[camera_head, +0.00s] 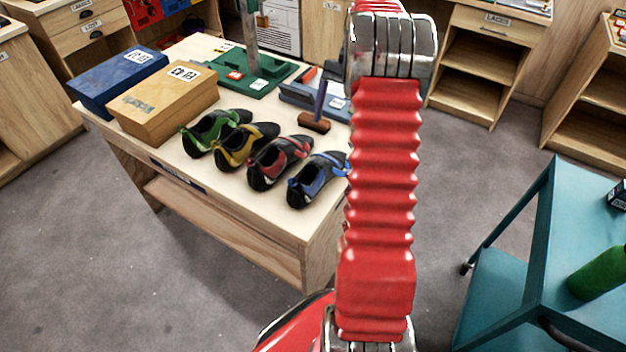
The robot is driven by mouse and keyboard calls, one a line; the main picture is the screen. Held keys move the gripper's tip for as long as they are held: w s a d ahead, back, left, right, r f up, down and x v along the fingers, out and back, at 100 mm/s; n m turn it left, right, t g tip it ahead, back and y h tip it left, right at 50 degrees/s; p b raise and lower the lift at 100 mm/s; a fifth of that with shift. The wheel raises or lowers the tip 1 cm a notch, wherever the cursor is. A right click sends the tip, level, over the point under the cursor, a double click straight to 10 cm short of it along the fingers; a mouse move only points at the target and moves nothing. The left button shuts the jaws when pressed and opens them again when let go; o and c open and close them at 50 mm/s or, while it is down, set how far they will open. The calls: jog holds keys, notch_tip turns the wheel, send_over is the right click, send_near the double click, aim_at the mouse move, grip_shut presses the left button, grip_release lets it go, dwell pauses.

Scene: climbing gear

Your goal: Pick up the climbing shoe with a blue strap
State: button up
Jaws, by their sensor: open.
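The climbing shoe with a blue strap (306,190) is black and blue. It sits at the right end of a row of shoes on the wooden table, near the front edge. Its right end lies close to my red arm in the picture. To its left are a shoe with a red strap (268,172), one with a yellow strap (235,157) and one with a green strap (198,140). My arm rises through the middle of the view, and my gripper does not show.
Behind the shoes on the table (240,195) are a tan box (150,117), a blue box (105,92), a green-based stand (262,86) and a brush (314,122). A teal cart (590,215) with a green bottle (598,275) stands right. Grey floor lies between.

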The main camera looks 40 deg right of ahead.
aim_at(328, 156)
jog(key=shift+f, duration=0.1)
jog(key=shift+x, duration=4.2)
jog(key=shift+f, duration=0.1)
jog(key=shift+x, duration=2.55)
jog(key=shift+c, duration=0.7)
jog(key=c, duration=1.1)
